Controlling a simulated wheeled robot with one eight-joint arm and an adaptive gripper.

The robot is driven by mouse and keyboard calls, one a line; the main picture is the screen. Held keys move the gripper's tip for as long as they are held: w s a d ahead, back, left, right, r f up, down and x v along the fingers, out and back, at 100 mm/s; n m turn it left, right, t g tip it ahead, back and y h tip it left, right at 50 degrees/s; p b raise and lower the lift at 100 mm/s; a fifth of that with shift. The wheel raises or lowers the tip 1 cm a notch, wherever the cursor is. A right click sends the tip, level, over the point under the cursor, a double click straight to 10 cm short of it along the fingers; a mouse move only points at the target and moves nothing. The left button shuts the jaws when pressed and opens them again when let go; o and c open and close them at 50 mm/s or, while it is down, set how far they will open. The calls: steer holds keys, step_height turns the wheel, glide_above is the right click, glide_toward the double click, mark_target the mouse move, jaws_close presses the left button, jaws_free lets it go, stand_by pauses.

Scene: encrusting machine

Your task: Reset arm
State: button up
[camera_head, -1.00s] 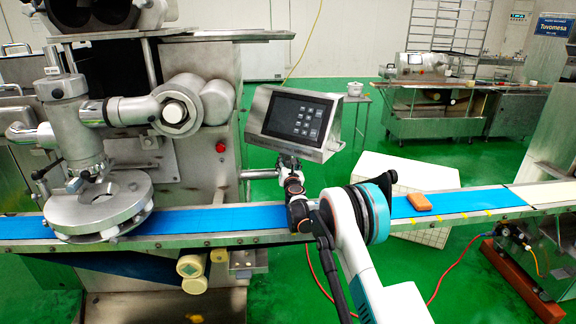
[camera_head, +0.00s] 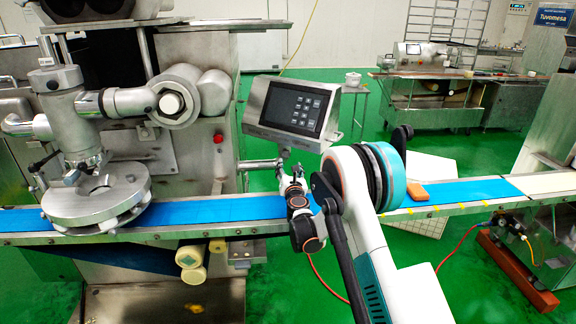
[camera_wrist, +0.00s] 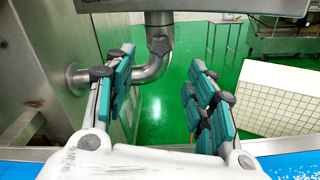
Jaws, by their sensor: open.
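My gripper (camera_head: 285,167) is just below the touchscreen panel (camera_head: 293,107), in front of its mounting arm. In the wrist view my gripper (camera_wrist: 160,75) has its two teal-padded fingers spread apart, with nothing between them. The metal pipe bracket (camera_wrist: 158,45) under the panel shows beyond the fingers, and the lower edge of the panel is at the top of that view. Whether a finger touches the bracket cannot be told.
A blue conveyor belt (camera_head: 215,208) runs across below my gripper. An orange block (camera_head: 413,192) lies on it, right of my arm. The encrusting machine's round metal head (camera_head: 97,200) stands over the belt at left. A white tiled board (camera_wrist: 275,98) is behind the belt.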

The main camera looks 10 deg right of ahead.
steer(key=shift+s, duration=0.2)
steer(key=s+d+r+m+g+h, duration=0.1)
steer(key=s+d+r+m+h, duration=0.1)
steer(key=s+d+r+m, duration=0.4)
steer(key=s+d+r+m+g+h, duration=0.15)
steer(key=r+m, duration=0.25)
steer(key=r, duration=0.4)
steer(key=s+d+r+m+g, duration=0.1)
steer(key=s+d+r+m, duration=0.3)
steer(key=s, duration=0.3)
steer(key=s+d+r+m+g, duration=0.2)
steer(key=s+r+m, duration=0.1)
steer(key=s+m, duration=0.3)
steer(key=s+a+f+m+g+y, duration=0.1)
steer(key=s+f+m, duration=0.2)
steer(key=s, duration=0.9)
steer(key=s+a+f+m+g+y, duration=0.1)
steer(key=s+m, duration=0.4)
steer(key=s, duration=0.7)
steer(key=s+a+f+m+g+y, duration=0.1)
steer(key=s+a+f+m+g, duration=0.1)
steer(key=s, duration=1.1)
step_height(320, 180, down, 3)
steer(key=m+g, duration=0.1)
steer(key=m, duration=0.1)
steer(key=shift+a+r+m, duration=0.2)
steer(key=shift+a+m, duration=0.1)
